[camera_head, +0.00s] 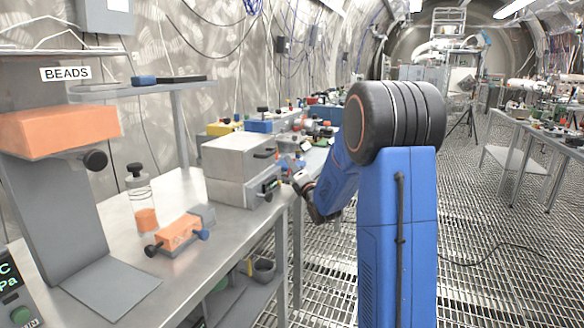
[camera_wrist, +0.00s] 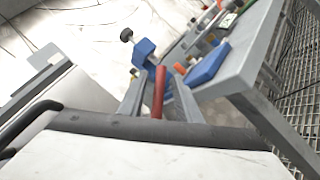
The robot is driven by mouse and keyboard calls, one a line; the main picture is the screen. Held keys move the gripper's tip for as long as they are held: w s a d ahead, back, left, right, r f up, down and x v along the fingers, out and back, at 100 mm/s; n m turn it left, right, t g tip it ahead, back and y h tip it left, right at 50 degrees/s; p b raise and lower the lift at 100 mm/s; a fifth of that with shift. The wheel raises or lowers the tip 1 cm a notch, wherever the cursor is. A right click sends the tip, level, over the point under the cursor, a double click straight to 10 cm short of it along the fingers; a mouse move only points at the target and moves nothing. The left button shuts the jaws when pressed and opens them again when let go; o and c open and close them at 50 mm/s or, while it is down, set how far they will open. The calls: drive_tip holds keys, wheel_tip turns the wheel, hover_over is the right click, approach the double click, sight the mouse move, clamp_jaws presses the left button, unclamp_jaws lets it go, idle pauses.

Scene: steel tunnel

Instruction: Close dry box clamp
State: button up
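The dry box (camera_head: 225,162) is a light grey box on the steel bench, its upper part resting flat on the lower part. Its dark clamp (camera_head: 270,186) is on the side facing right; its exact position is too small to tell. My gripper (camera_head: 298,180) is just right of the clamp, at about its height, partly hidden by my arm. I cannot tell whether they touch. In the wrist view, two grey fingers (camera_wrist: 159,92) stand apart, with a red bar visible between them. A grey box side with a dark curved handle shows at the left, probably the dry box.
A bottle with orange contents (camera_head: 140,200) and an orange-and-grey device (camera_head: 180,232) stand left of the box. The BEADS stand (camera_head: 55,130) is farther left. Blue and yellow items (camera_head: 258,126) crowd the bench behind.

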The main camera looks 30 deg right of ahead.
drive_tip(key=v, duration=1.7)
drive_tip(key=shift+s+a, duration=0.1)
drive_tip(key=shift+s, duration=0.05)
drive_tip(key=shift+c, duration=0.3)
